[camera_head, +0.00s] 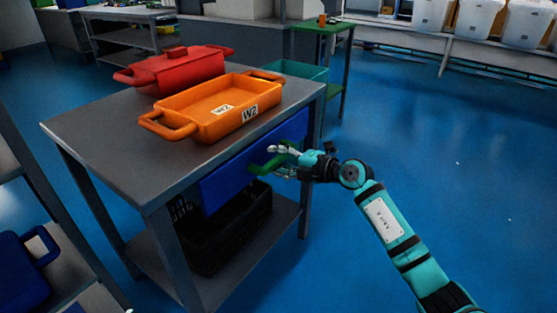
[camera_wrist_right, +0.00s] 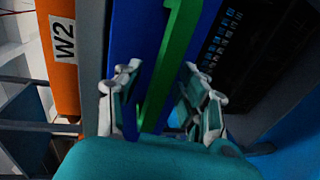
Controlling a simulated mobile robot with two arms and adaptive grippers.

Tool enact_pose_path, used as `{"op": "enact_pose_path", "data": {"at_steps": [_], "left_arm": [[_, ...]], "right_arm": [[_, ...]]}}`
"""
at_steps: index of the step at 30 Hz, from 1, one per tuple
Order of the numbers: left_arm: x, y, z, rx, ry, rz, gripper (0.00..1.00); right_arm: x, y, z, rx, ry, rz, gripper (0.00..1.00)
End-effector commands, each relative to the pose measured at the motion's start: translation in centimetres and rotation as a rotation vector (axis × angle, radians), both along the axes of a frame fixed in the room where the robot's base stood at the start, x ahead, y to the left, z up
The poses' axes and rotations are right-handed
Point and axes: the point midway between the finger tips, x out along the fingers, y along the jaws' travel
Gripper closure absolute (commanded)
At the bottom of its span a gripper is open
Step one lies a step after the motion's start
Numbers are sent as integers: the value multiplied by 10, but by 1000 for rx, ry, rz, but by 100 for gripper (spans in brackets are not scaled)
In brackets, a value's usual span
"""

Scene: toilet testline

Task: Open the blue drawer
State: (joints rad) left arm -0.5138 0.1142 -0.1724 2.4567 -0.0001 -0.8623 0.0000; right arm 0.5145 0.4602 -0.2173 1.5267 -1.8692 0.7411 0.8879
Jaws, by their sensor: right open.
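The blue drawer (camera_head: 233,172) sits under the top of the grey metal table and looks closed. A green handle (camera_head: 268,164) is on its front. My right gripper (camera_head: 279,158) is at the handle. In the right wrist view, the green handle (camera_wrist_right: 172,60) runs between the two open fingers of my right gripper (camera_wrist_right: 155,100), with the blue drawer front (camera_wrist_right: 133,45) behind it. I cannot tell whether either finger touches the handle. My left gripper is in neither view.
On the grey table (camera_head: 90,125) stand an orange tray (camera_head: 205,125) marked W2 and a red container (camera_head: 180,70). A black crate (camera_head: 228,235) is on the lower shelf. A blue container (camera_head: 22,270) is at lower left. The blue floor (camera_head: 450,170) at right is clear.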

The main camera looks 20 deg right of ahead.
Motion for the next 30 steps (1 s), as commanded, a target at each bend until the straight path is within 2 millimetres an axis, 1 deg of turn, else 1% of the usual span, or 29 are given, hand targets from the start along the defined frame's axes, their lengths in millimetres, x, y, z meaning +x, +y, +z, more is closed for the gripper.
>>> {"op": "enact_pose_path", "data": {"at_steps": [2,9,11,30], "left_arm": [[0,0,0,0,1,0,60],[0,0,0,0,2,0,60],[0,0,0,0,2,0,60],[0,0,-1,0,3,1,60]], "right_arm": [[0,0,0,0,0,0,61],[0,0,0,0,0,0,93],[0,0,0,0,0,0,100],[0,-1,0,0,0,-1,100]]}}
